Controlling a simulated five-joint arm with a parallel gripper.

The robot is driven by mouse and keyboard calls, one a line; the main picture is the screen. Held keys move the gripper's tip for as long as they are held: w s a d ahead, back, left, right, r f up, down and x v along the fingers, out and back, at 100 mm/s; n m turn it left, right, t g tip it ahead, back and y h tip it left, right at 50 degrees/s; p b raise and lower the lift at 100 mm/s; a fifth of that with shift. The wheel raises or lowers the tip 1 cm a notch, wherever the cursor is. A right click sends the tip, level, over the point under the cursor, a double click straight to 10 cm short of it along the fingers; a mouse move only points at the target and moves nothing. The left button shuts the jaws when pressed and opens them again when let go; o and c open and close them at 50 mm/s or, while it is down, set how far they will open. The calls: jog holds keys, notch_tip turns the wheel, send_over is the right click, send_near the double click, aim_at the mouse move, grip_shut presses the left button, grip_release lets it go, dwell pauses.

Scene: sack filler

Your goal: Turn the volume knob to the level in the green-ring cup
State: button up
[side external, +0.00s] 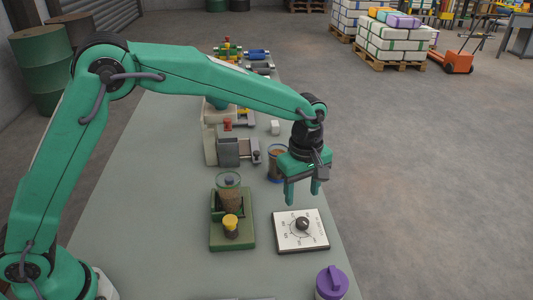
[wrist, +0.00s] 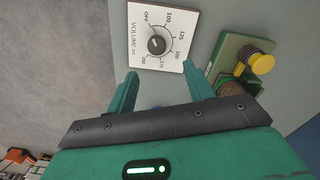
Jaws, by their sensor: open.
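The volume knob (side external: 302,223) is a dark round knob on a white dial plate (side external: 283,241) lying on the bench. In the wrist view the knob (wrist: 158,45) is ringed by printed marks, including OFF, 100 and 125; its exact setting is unclear. My gripper (side external: 303,197) is open and empty, pointing down above the plate's far side, apart from the knob. In the wrist view its fingertips (wrist: 162,82) are spread below the knob.
A yellow-topped knob (side external: 230,222) stands on the green base (side external: 232,244) left of the dial plate. A blue-rimmed cup (side external: 277,150) stands behind my gripper. A purple-lidded container (side external: 332,282) is at the near edge. Bare bench (side external: 150,215) lies to the left.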

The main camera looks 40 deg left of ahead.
aim_at(303, 221)
jog(key=shift+w+d+f, duration=0.15)
jog(key=shift+d+f, duration=0.3)
jog(key=shift+f, duration=0.1)
jog(key=shift+f, duration=0.1)
jog(key=shift+f, duration=3.8)
jog(key=shift+c, duration=0.2)
jog(key=c, duration=0.9)
